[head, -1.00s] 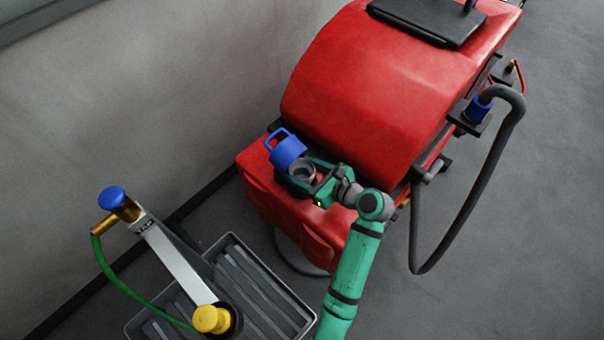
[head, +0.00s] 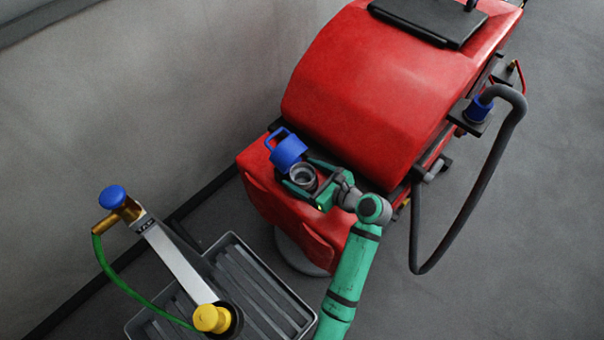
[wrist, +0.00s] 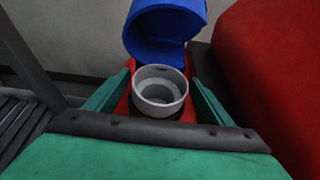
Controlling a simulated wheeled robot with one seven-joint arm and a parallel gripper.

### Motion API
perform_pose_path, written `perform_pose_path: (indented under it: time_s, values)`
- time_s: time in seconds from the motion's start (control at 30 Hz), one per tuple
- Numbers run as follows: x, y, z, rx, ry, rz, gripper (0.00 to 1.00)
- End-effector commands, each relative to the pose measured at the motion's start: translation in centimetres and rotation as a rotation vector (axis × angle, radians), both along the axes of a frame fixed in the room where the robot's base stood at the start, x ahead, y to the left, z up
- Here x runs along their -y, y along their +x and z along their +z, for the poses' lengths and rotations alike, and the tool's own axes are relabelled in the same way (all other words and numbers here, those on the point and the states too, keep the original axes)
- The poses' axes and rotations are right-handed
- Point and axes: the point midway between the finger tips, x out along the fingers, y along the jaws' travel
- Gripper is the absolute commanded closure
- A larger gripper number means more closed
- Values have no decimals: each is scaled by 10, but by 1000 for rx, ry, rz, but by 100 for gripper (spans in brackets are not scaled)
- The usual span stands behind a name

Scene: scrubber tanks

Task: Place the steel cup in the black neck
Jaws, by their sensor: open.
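The steel cup (head: 303,175), a grey open-topped cup, sits upright on the red machine's front part. In the wrist view the cup (wrist: 158,106) stands in the black neck (wrist: 187,113), of which only a dark edge shows around its lower part. My gripper (head: 298,174) is open, with one green finger on each side of the cup. In the wrist view a gap shows between the cup and each finger of my gripper (wrist: 158,88). The blue lid (head: 287,150) is tipped open just behind the cup.
The red machine's rounded hood (head: 375,85) rises close on the right of the neck. A grey ribbed tray (head: 265,285) with a metal arm, yellow knob (head: 211,318) and green hose stands at front left. A dark hose (head: 480,185) hangs on the right.

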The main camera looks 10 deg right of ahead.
Motion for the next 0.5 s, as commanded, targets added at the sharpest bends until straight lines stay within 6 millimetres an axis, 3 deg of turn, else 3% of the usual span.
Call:
perform_pose_path:
  time_s: [0.17, 0.5]
  values:
    - [6, -10, 8, 1, 0, 0, 25]
    - [39, -61, 34, 1, -1, 2, 25]
